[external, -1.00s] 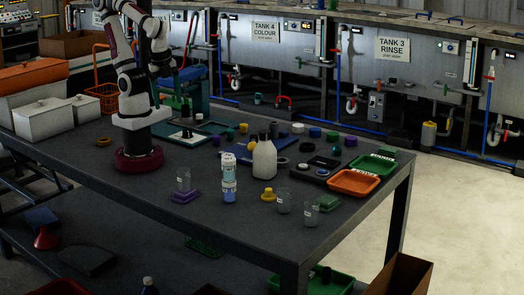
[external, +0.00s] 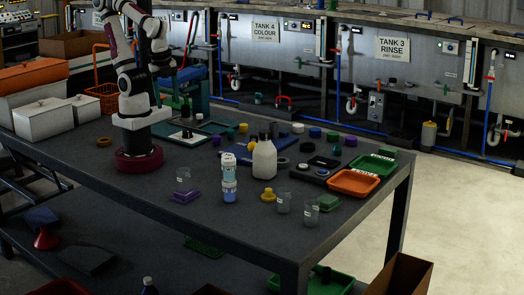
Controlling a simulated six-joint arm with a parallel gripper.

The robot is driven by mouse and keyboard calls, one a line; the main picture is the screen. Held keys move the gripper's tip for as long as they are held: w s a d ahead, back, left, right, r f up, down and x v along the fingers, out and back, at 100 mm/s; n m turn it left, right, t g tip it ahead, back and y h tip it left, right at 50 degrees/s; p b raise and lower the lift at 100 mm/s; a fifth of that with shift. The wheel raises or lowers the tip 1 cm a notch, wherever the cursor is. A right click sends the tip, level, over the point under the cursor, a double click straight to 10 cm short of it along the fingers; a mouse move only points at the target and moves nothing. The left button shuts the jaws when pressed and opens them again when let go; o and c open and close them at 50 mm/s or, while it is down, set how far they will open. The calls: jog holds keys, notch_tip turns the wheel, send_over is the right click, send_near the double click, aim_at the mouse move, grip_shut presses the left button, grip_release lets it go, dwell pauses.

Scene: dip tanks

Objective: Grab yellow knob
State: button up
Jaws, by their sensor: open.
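A yellow knob (external: 268,195) with a wide round base stands on the dark table, right of the blue and white bottle and in front of the white bottle. Another small yellow piece (external: 243,128) sits farther back, near the blue mat; its exact shape is too small to tell. My gripper (external: 178,72) is at the end of my folded arm, raised above the back left of the table. It is open, dark and small against the background, and well apart from the yellow knob. I see nothing held in it.
The white bottle (external: 264,160) and blue and white bottle (external: 229,180) stand upright near the knob. Clear beakers (external: 283,203) stand to its right. A purple block (external: 186,195) lies left. Orange (external: 354,183) and green trays are at the right edge. The front left table is clear.

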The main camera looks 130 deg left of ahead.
jog(key=w+a+r+m+y, duration=0.1)
jog(key=w+r+m+y, duration=0.25)
jog(key=w+r, duration=0.6)
jog(key=w+d+f+m+y, duration=0.1)
jog(key=w+d+m+y, duration=0.2)
jog(key=w, duration=0.7)
jog(key=w+d+m+y, duration=0.25)
jog(key=w+m, duration=0.25)
jog(key=w, duration=0.5)
jog(key=w+d+f+m+t+y, duration=0.1)
jog(key=w+d+f+m+t, duration=0.25)
jog(key=w+d, duration=0.3)
send_near(268, 189)
jog(key=shift+g, duration=0.45)
jog(key=x, duration=1.1)
jog(key=shift+w+r, duration=0.1)
jog(key=shift+w, duration=0.2)
grip_shut()
